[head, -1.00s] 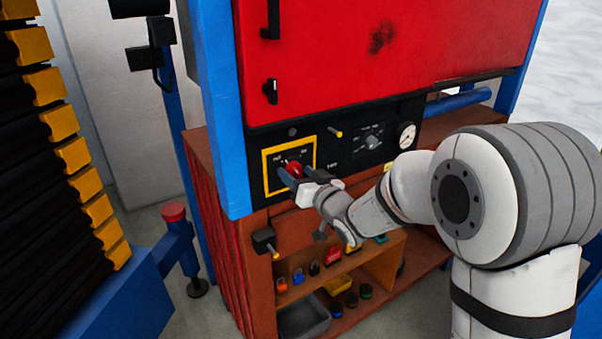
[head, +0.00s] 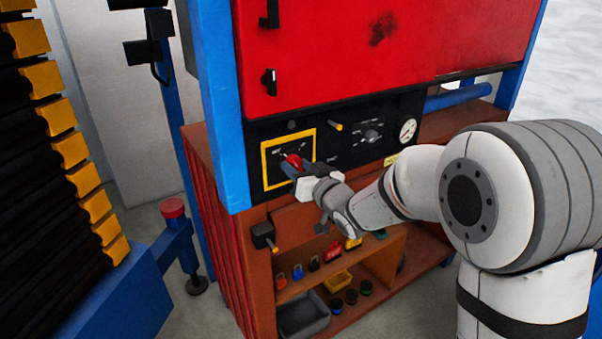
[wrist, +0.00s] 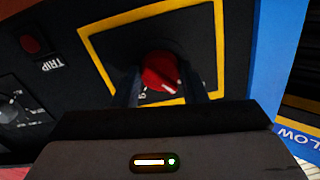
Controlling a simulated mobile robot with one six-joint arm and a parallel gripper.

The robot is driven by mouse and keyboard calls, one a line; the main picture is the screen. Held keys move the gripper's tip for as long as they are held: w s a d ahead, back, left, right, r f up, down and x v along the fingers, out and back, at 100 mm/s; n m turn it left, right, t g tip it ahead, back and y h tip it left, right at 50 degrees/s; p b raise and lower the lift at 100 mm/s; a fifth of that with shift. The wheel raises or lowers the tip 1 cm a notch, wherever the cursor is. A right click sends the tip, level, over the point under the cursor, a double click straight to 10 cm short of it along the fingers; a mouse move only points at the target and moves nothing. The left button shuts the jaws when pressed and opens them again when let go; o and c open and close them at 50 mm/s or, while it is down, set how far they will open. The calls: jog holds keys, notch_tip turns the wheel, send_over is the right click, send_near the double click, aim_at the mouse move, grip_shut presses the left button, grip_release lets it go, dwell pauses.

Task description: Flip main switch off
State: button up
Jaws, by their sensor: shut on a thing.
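The main switch is a red rotary knob (head: 291,161) inside a yellow frame (head: 264,170) on the black control panel. In the wrist view the red knob (wrist: 162,74) has a white pointer mark and sits between my two fingers. My gripper (head: 289,170) is shut on the red knob. In the wrist view the fingertips (wrist: 166,88) are on either side of the knob. Part of the label below the knob is hidden by my gripper.
A TRIP button (wrist: 31,44) shows in the wrist view. A blue post (head: 218,110) stands left of the panel.

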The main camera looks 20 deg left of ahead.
jog(key=shift+f+n+b, duration=0.3)
jog(key=shift+n+b, duration=0.3)
jog(key=shift+b, duration=0.45)
jog(key=shift+r+n+b, duration=0.25)
jog(key=shift+n+b, duration=0.15)
jog(key=shift+b, duration=0.1)
jog(key=o, duration=1)
jog(key=shift+c, duration=0.2)
